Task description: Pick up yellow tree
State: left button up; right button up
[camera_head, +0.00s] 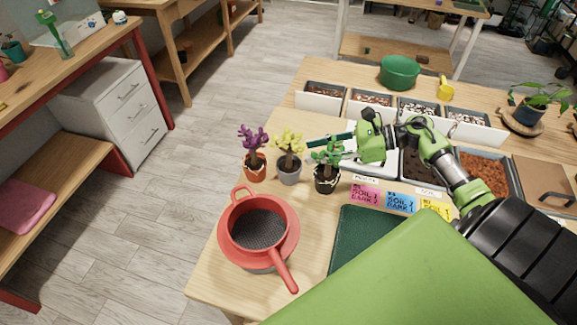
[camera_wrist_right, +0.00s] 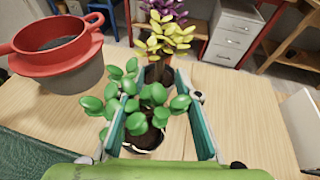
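The yellow tree (camera_head: 288,143) stands upright in a grey pot on the table, between the purple tree (camera_head: 252,138) and the green tree (camera_head: 327,157). In the right wrist view the yellow tree (camera_wrist_right: 165,38) is beyond the fingertips, its pot partly hidden by green leaves. My right gripper (camera_head: 312,146) reaches in from the right, above and behind the green tree. Its teal fingers are spread apart in the right wrist view (camera_wrist_right: 153,82), with the green tree (camera_wrist_right: 145,115) showing between them. I cannot tell if leaves touch the fingers. My left gripper is not in view.
A red sieve (camera_head: 258,228) on a pot stands at the table's front left. A dark green mat (camera_head: 360,236) and coloured soil labels (camera_head: 400,202) lie in front. Soil trays (camera_head: 373,98) and a green pot (camera_head: 399,72) are behind. The floor left of the table is clear.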

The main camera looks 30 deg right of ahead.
aim_at(289, 153)
jog(key=p+x, duration=0.1)
jog(key=x, duration=0.1)
jog(key=p+x, duration=0.1)
jog(key=x, duration=0.1)
jog(key=p+x, duration=0.1)
jog(key=x, duration=0.2)
jog(key=shift+w+r, duration=0.1)
jog(key=shift+r, duration=0.2)
jog(key=shift+w+a+f, duration=0.2)
jog(key=shift+a+f, duration=0.1)
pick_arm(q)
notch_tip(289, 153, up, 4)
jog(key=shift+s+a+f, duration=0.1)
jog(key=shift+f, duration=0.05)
pick_arm(e)
jog(key=shift+c, duration=0.5)
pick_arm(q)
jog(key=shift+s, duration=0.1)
pick_arm(e)
grip_shut()
